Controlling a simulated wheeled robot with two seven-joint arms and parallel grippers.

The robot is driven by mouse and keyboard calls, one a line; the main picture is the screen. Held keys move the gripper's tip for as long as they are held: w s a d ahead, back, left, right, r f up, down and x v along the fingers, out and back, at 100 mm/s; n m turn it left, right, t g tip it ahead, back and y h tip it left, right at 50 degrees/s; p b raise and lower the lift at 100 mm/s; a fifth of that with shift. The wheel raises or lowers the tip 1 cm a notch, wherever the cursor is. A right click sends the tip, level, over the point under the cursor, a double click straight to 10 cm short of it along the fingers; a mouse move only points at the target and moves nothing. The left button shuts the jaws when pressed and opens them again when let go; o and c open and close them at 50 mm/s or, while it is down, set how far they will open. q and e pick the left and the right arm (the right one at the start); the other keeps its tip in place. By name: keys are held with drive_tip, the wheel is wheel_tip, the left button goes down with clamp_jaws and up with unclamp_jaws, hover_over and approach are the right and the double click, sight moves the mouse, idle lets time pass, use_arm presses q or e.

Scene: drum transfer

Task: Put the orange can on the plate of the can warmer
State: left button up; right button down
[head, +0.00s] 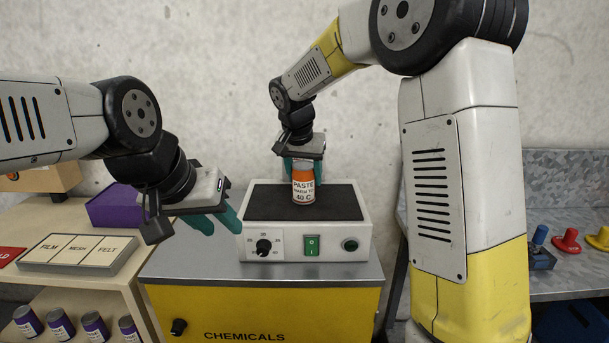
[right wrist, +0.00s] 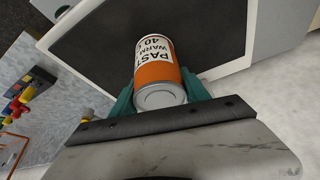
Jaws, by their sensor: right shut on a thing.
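The orange can (head: 303,188) has a white label with "PASTE" and "40 C" on it. It is upright at the black plate (head: 262,203) of the can warmer (head: 222,192); I cannot tell whether its base touches the plate. My right gripper (head: 303,168) comes from above and behind and is shut on the can. In the right wrist view the can (right wrist: 158,72) sits between the teal fingers, with the black plate (right wrist: 95,45) beyond it. My left gripper (head: 218,218) is empty, left of the warmer, its teal fingers apart.
The warmer stands on a yellow chemicals cabinet (head: 265,305). At left, a shelf unit holds a tray marked film, mesh and felt (head: 80,252), a purple box (head: 115,205) and several purple cans (head: 62,323) below.

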drive_tip(key=c, duration=0.6)
unclamp_jaws()
drive_tip(key=shift+f, duration=0.1)
drive_tip(key=shift+o, duration=0.2)
drive_tip(key=v, duration=1.1)
drive_tip(key=s+d+n+y, duration=0.2)
drive_tip(key=s+d, duration=0.9)
drive_tip(key=s+d+f+t, duration=0.1)
drive_tip(key=s+d+f, duration=0.1)
drive_tip(key=s, duration=0.4)
drive_tip(key=s+d+f+n+t+y, duration=0.1)
drive_tip(key=s+d+f, duration=0.1)
drive_tip(key=s, duration=0.5)
drive_tip(key=shift+d+f+n, duration=0.15)
drive_tip(key=shift+f+n, duration=0.15)
drive_tip(key=shift+f, duration=0.6)
drive_tip(key=shift+s, duration=0.1)
